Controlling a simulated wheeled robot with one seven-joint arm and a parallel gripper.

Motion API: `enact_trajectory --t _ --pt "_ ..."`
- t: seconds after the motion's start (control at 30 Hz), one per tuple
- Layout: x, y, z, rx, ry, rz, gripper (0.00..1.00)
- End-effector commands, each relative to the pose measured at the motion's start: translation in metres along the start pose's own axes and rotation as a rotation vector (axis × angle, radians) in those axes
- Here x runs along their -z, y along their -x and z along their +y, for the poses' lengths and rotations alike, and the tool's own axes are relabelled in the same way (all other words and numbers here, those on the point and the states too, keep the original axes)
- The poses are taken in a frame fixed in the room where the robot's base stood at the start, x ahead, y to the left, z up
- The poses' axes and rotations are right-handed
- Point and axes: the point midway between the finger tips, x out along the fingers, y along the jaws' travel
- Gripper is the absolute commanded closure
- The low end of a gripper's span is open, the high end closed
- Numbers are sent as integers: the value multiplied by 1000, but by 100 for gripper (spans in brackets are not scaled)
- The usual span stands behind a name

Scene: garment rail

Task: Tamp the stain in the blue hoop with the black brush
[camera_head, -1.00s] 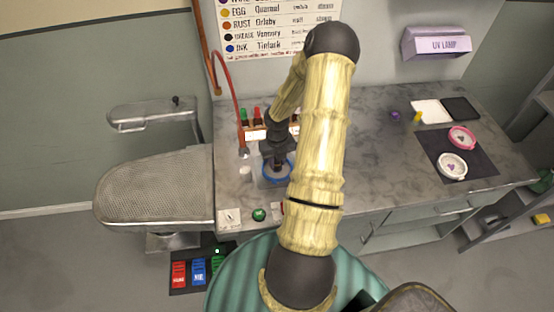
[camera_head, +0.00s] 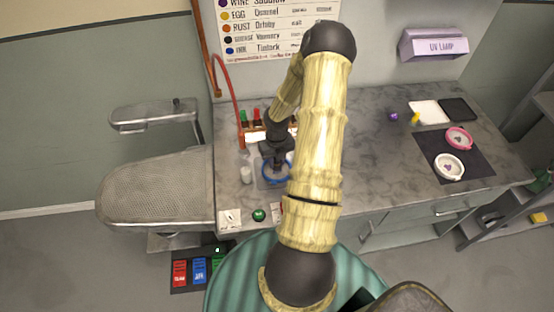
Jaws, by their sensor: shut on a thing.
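The blue hoop (camera_head: 264,178) lies on the marble counter near its front left, partly covered by my arm. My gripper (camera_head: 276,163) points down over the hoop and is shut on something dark. That is likely the black brush, but it is too small and too hidden by the gripper to make out clearly. The stain inside the hoop is hidden under the gripper. I cannot tell whether the brush touches the cloth.
A rack of coloured bottles (camera_head: 250,125) stands behind the hoop, with a red hose (camera_head: 232,100) beside it. A pink hoop (camera_head: 459,139) and a white hoop (camera_head: 449,167) lie on a dark mat at right.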

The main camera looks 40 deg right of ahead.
Motion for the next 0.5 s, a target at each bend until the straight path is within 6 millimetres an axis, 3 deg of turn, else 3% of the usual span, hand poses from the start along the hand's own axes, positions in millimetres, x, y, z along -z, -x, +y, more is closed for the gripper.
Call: enact_trajectory --t 0.33,0.5 --pt "0 0 -1 0 -2 0 97" --pt "0 13 -1 0 -2 0 97"
